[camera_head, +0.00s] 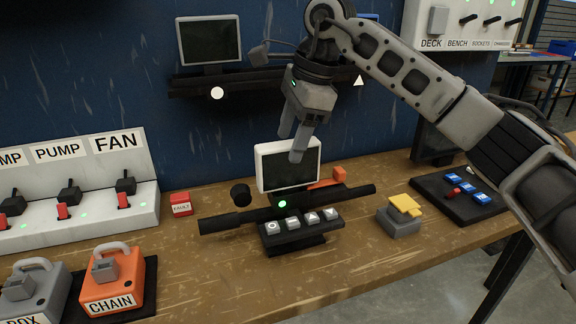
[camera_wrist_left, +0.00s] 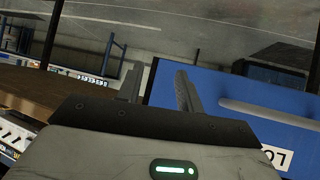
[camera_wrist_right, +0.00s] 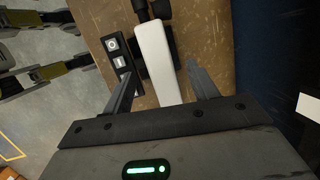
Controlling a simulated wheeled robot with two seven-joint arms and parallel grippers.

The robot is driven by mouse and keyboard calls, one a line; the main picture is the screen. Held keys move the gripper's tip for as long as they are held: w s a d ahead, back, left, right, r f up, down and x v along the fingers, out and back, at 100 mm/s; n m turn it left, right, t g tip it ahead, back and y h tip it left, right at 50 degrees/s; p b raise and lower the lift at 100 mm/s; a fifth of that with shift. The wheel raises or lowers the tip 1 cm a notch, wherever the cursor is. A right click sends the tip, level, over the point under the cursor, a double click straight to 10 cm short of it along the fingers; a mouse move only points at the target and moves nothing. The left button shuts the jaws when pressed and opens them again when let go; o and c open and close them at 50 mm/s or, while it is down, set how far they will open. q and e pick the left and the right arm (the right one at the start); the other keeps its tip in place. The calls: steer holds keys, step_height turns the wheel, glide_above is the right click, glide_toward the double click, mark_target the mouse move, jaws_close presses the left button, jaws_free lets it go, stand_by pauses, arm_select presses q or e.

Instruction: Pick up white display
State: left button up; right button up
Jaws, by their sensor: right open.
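The white display (camera_head: 262,166), a white-framed box with a dark screen, stands upright on the bench on a dark handlebar-like bar (camera_head: 236,219). My right gripper (camera_head: 297,146) is above it, pointing down, with its fingertips at the display's top right edge in the head view. In the right wrist view the display's white top (camera_wrist_right: 157,62) lies between the two open fingers (camera_wrist_right: 160,88); I cannot tell whether they touch it. My left gripper (camera_wrist_left: 160,85) shows only in its own wrist view, open and empty, above a blue surface away from the display.
A button pad (camera_head: 300,228) sits in front of the display. A red block (camera_head: 181,204) and a grey-yellow block (camera_head: 401,215) stand to either side. A second dark-screened monitor (camera_head: 208,40) sits on a wall shelf (camera_head: 190,84). Front bench wood is mostly clear.

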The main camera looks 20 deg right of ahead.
mark_target(288, 173)
steer(key=shift+x, duration=1.25)
steer(key=shift+f, duration=0.25)
steer(key=c, duration=1.2)
steer(key=shift+r, duration=0.1)
